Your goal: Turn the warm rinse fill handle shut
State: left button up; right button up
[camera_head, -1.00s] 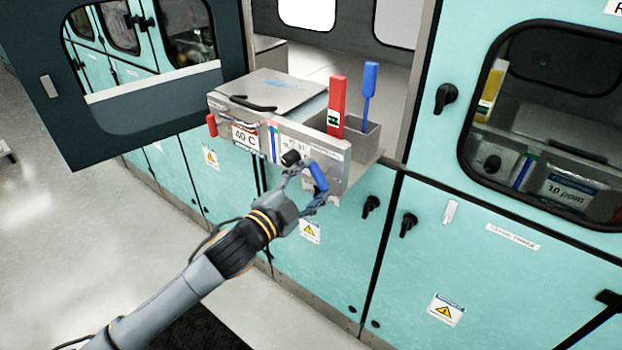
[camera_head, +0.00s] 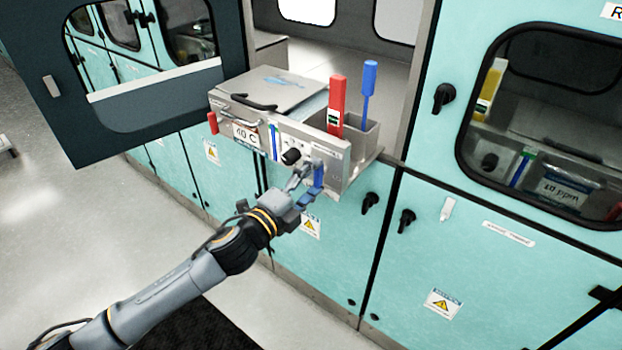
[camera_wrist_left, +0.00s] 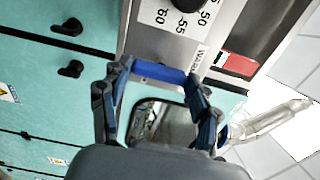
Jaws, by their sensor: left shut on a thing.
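The blue handle (camera_head: 318,177) is on the front panel of the steel bath module, at the panel's lower right. It hangs close to upright in the head view. In the left wrist view the blue handle (camera_wrist_left: 158,72) lies across between my fingertips, beside a partly readable "WARM" label (camera_wrist_left: 198,58). My left gripper (camera_head: 306,188) is shut on this handle, with a finger on each side; the gripper (camera_wrist_left: 155,88) also shows in the wrist view. My right gripper is not in view.
A black knob (camera_head: 291,156) sits just left of the blue handle. A red handle (camera_head: 212,122) is at the module's left end. Red (camera_head: 337,105) and blue (camera_head: 369,90) upright tools stand on the module's right. An open dark door (camera_head: 130,118) stands at left.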

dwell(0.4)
pick_arm(q)
jog(key=o, duration=1.1)
jog(key=shift+o, duration=0.2)
jog(key=v, duration=1.2)
